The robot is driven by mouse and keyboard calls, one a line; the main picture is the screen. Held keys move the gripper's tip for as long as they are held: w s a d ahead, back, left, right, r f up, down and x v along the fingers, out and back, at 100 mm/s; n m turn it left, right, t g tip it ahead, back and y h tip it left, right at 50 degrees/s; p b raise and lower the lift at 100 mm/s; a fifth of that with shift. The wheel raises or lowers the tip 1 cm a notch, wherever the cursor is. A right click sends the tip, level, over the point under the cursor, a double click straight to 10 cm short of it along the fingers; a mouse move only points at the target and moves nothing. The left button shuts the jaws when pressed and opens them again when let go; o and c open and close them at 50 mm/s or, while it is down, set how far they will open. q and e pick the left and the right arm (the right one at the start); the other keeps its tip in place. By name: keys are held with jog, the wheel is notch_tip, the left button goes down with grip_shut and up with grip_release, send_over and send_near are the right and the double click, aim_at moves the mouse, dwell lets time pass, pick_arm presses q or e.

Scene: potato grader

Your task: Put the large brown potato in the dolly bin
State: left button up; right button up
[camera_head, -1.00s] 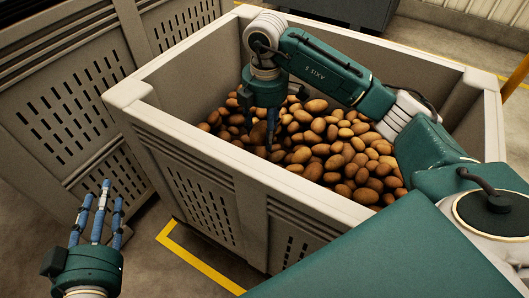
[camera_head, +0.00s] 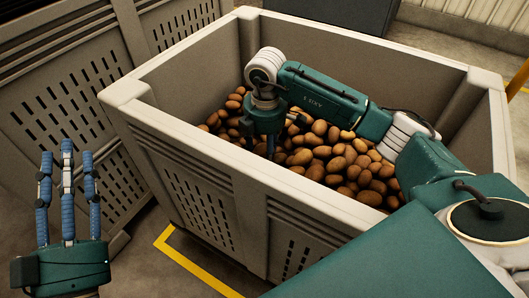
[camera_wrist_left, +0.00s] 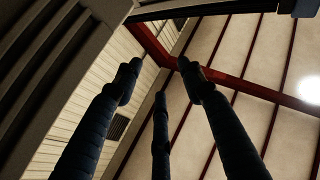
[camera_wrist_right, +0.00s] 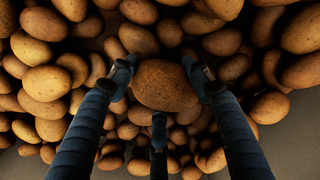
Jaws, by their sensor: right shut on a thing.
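My right gripper (camera_wrist_right: 160,85) is shut on a large brown potato (camera_wrist_right: 163,86), with its three blue fingers around it in the right wrist view. In the head view the right gripper (camera_head: 270,150) points down inside the bin, among the potatoes, and its fingertips and the held potato are hidden. The big grey slatted bin (camera_head: 185,135) is filled with many brown potatoes (camera_head: 335,165). My left gripper (camera_head: 66,190) is open and empty, fingers up, outside the bin at the lower left. Its spread fingers also show in the left wrist view (camera_wrist_left: 160,90).
Another grey slatted bin (camera_head: 60,85) stands at the left, close to the potato bin. A dark box (camera_head: 340,12) is behind. Yellow floor tape (camera_head: 195,262) runs in front of the bin. The bin walls surround my right gripper.

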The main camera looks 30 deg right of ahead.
aim_at(265, 147)
jog(key=o, duration=1.3)
jog(key=shift+f, duration=0.1)
pick_arm(q)
jog(key=shift+r, duration=0.15)
pick_arm(e)
jog(key=shift+r, duration=0.35)
notch_tip(265, 147, up, 5)
jog(key=shift+r+p, duration=0.15)
jog(key=shift+p, duration=0.9)
pick_arm(q)
jog(key=s+a+f+g+y+p, duration=0.1)
jog(key=f+g, duration=0.4)
jog(key=f, duration=0.5)
jog(key=s+a+f+g+y, duration=0.1)
jog(key=f+g, duration=0.4)
jog(key=f, duration=0.5)
jog(key=shift+s+a+f+n+y+p, duration=0.35)
jog(key=shift+a+y, duration=0.3)
jog(key=shift+y, duration=0.25)
pick_arm(e)
notch_tip(265, 147, up, 6)
jog(key=shift+s+r, duration=0.15)
pick_arm(q)
jog(key=shift+w+r, duration=0.1)
